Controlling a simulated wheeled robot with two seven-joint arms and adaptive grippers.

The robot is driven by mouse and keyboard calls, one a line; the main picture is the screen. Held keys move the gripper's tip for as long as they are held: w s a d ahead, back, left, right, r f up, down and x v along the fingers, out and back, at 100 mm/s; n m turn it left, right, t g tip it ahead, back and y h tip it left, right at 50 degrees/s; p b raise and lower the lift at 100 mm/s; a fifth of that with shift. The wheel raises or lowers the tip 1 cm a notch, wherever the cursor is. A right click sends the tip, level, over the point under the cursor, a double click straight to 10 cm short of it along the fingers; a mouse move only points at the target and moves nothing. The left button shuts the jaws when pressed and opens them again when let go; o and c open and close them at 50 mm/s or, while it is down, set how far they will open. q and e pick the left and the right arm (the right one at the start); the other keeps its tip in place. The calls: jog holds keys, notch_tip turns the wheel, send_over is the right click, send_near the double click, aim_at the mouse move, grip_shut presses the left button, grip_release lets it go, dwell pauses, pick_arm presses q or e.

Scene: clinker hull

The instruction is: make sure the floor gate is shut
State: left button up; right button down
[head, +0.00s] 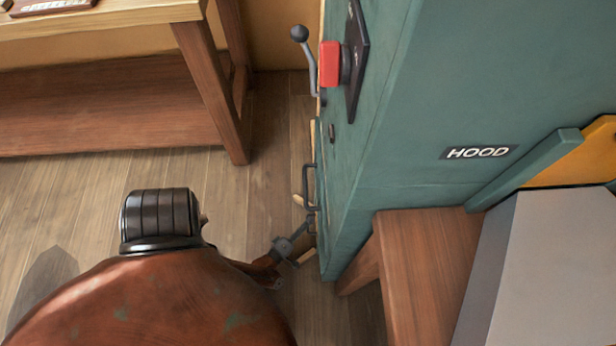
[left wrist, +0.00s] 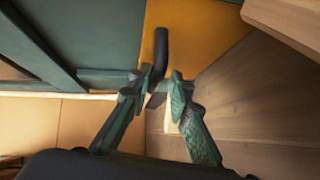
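No label naming the floor gate is readable. A teal cabinet (head: 405,150) stands at the right in the head view. Low on its narrow side is a dark bracket-shaped handle (head: 306,185), with a pale wooden piece beside it. My left gripper (head: 305,240) is at the lower end of this handle, its fingers spread. In the left wrist view, a dark bent bar (left wrist: 161,50) lies at and beyond the gap between the green fingertips (left wrist: 158,85). A gap shows between the fingers; contact is unclear. The gate's position cannot be told. My right gripper is not in view.
A lever with a dark ball (head: 299,33) and a red switch (head: 330,64) sit higher on the cabinet. A HOOD label (head: 478,152) is on its face. A wooden bench (head: 215,90) stands at left, a wooden stand (head: 425,265) at right. Plank floor (head: 255,165) lies between.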

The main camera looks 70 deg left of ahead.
pick_arm(q)
jog(key=shift+o, duration=0.6)
jog(key=shift+d+r, duration=0.1)
jog(key=shift+r, duration=5)
